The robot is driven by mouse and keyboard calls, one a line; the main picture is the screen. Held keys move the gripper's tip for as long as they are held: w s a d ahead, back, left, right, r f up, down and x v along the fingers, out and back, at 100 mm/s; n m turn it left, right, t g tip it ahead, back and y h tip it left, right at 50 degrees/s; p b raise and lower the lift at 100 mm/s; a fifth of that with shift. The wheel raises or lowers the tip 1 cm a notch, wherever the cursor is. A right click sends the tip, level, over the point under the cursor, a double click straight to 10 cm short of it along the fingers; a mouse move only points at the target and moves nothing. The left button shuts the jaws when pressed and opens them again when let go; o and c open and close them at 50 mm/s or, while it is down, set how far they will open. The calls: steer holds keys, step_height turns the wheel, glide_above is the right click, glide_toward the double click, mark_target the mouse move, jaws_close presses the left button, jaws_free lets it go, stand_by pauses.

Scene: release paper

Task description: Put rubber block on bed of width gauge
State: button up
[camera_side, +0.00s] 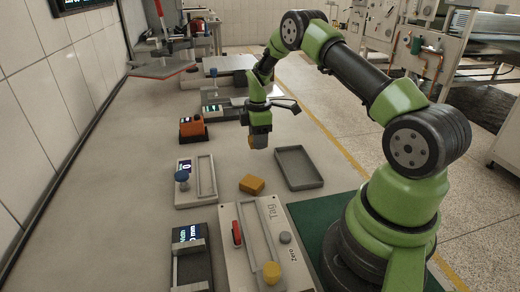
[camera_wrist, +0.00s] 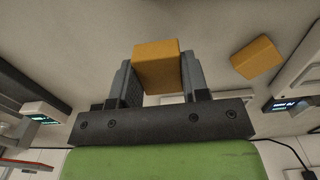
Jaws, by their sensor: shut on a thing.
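My gripper (camera_side: 259,144) hangs above the bench, left of and behind the grey tray. In the wrist view, my gripper (camera_wrist: 156,80) is shut on an orange-yellow rubber block (camera_wrist: 156,65), one finger on each side. In the side view only a small part of the held block (camera_side: 252,142) shows between the fingers. A unit with a lit display reading partly "mm", apparently the width gauge (camera_side: 189,262), stands at the front left, cut by the frame edge. The held block is well apart from it, farther back. Its bed is only partly visible.
A second orange block (camera_side: 251,184) lies on the bench, also in the wrist view (camera_wrist: 256,57). An empty grey tray (camera_side: 298,168) is right of it. A gauge with a blue knob (camera_side: 182,176) stands left. A "Tag/Zero" unit with a yellow knob (camera_side: 271,272) is in front.

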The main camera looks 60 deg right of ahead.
mark_target(258, 158)
steer(key=shift+f, duration=2.05)
steer(key=shift+f, duration=0.1)
steer(key=o, duration=0.9)
